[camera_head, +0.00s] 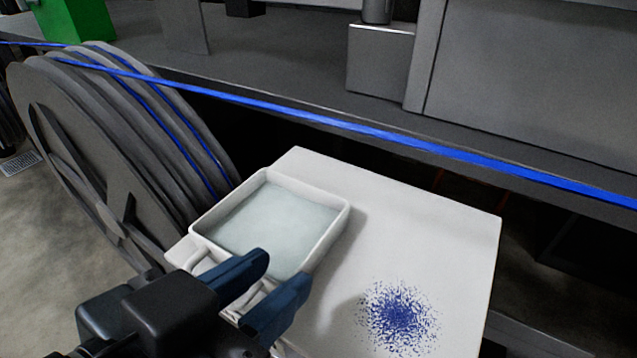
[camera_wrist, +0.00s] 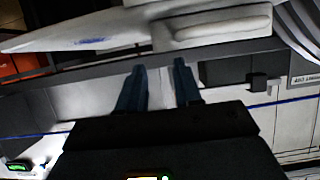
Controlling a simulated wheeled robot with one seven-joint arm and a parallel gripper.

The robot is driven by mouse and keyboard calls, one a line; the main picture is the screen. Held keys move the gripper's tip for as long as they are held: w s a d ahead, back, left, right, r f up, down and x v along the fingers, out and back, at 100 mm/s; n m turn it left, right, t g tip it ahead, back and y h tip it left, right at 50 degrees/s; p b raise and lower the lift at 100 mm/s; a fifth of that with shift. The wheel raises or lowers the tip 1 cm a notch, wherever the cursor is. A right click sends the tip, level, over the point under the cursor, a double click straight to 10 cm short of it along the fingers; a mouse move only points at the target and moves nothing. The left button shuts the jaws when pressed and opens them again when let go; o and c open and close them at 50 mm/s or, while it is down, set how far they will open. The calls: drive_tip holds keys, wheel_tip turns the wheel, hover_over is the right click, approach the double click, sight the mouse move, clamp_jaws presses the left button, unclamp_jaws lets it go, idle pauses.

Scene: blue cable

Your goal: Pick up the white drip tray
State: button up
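The white drip tray (camera_head: 345,222) is a shallow square tray with a pale bluish-grey interior, lying on the left part of a white board (camera_head: 440,230). Thin curved pieces like a handle show at its near side, partly hidden by my gripper. My gripper (camera_head: 285,270) has two dark blue fingers spread apart at the tray's near edge, overlapping it in the head view. In the wrist view, my gripper (camera_wrist: 160,66) has a visible empty gap between its fingers, and the tray (camera_wrist: 210,25) shows beyond the fingertips. Whether the fingers touch the tray I cannot tell.
A large grey cable reel (camera_head: 100,150) stands close left of the tray. A blue cable (camera_head: 330,122) runs taut from it across the back to the right. Grey machinery (camera_head: 530,80) stands behind. Blue specks (camera_head: 398,315) lie on the board, right of my gripper.

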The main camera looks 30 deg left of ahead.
sight(317, 246)
drive_tip(key=shift+p+x, duration=0.55)
drive_tip(key=shift+x, duration=3.4)
drive_tip(key=shift+d+r, duration=0.1)
drive_tip(key=shift+d, duration=0.05)
drive_tip(key=shift+c, duration=0.4)
clamp_jaws()
